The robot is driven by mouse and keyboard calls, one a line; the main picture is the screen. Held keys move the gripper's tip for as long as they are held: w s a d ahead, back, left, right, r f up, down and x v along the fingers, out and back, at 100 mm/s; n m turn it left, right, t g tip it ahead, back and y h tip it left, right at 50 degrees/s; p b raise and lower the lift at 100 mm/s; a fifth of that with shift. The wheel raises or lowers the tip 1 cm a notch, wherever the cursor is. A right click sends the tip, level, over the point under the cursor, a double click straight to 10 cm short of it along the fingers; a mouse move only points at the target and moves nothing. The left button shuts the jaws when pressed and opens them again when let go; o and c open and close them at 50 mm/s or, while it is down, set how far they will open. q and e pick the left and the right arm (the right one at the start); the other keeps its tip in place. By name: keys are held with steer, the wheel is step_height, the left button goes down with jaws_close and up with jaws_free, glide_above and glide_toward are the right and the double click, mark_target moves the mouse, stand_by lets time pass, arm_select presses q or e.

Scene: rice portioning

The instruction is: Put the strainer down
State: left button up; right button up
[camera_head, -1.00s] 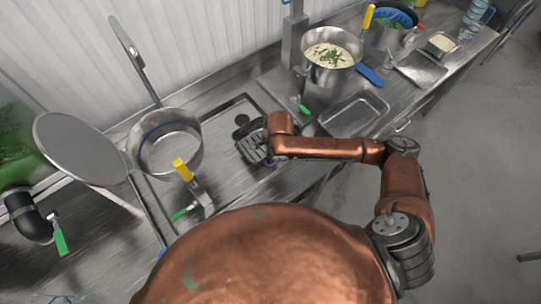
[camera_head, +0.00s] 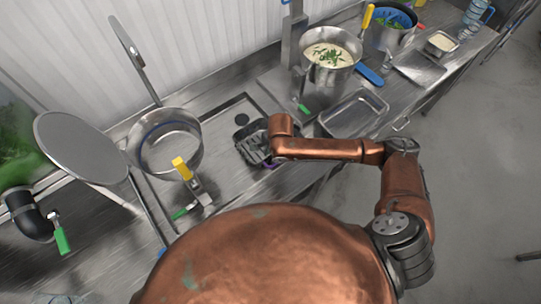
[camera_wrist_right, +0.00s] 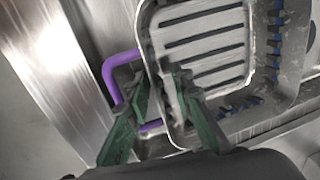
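The strainer (camera_head: 249,147) is a grey slotted metal basket on the steel counter in the middle of the head view, partly hidden by my right arm. In the right wrist view its slotted floor (camera_wrist_right: 205,42) and purple loop handle (camera_wrist_right: 110,75) show. My right gripper (camera_wrist_right: 157,78) has its two green fingers apart, one over the handle loop and one at the strainer's near wall, with the rim between them. I see a gap between the fingers; contact with the rim is unclear. My left gripper is not in view.
A steel pot (camera_head: 166,143) with a yellow-handled tool (camera_head: 182,168) stands left of the strainer. A round lid (camera_head: 82,147) is further left. Right of it are an empty steel pan (camera_head: 352,112) and a pot of white food with green bits (camera_head: 331,54). A dark round spot (camera_head: 242,120) lies just behind.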

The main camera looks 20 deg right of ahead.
step_height(320, 180, up, 12)
steer(key=s, duration=0.2)
steer(key=shift+d+p, duration=0.35)
steer(key=shift+c, duration=0.4)
stand_by(0.9)
